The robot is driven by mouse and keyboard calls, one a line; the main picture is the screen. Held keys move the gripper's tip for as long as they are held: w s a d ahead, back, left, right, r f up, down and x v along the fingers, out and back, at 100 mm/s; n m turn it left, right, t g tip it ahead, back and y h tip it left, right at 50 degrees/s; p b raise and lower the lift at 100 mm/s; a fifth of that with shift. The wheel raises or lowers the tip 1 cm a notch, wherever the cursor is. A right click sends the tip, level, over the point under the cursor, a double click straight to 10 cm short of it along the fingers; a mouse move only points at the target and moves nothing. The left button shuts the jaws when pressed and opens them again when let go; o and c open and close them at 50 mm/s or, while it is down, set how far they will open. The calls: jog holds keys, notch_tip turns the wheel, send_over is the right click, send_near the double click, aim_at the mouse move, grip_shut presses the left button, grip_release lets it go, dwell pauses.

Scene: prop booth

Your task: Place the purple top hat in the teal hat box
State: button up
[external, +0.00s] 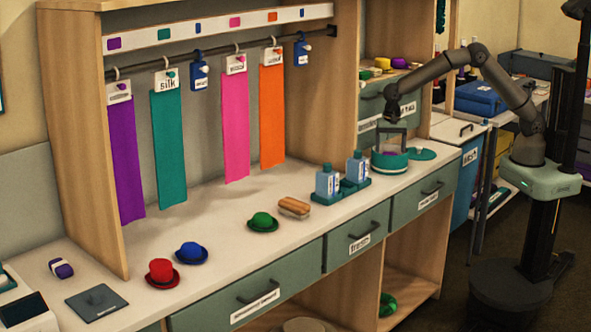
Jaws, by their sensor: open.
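The round teal hat box (389,166) stands open near the right end of the counter. Its teal lid (422,154) lies flat on the counter just right of it. My gripper (390,148) points down over the box, its fingers apart at the box's opening. A small patch of purple, which seems to be the purple top hat (389,153), shows between the fingers at the opening. Most of it is hidden by the box wall and the fingers, so its exact pose and any touch with the fingers cannot be told.
Two blue bottles (328,182) in teal holders stand left of the box. A brush (294,207), a green hat (263,222), a blue hat (191,252) and a red hat (161,273) lie farther left. A shelf (372,84) with small items stands behind my gripper.

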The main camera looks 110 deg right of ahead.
aim_at(390, 154)
notch_tip(390, 154, up, 8)
jog(key=s+a+r+n, duration=0.3)
jog(key=s+a+n, duration=0.2)
jog(key=s+a, duration=0.1)
jog(key=s+a+f+n, duration=0.1)
jog(key=s+a+n, duration=0.3)
jog(key=s, duration=0.5)
jog(key=s+a+f+n, duration=0.1)
jog(key=s+a+n, duration=0.3)
jog(key=s+n, duration=0.3)
jog(key=s+a+f+n, duration=0.1)
jog(key=s+a+n, duration=0.3)
jog(key=s, duration=0.9)
jog(key=shift+a+f+n, duration=0.15)
jog(key=shift+a+n, duration=0.1)
jog(key=shift+n, duration=0.65)
jog(key=shift+s, duration=0.15)
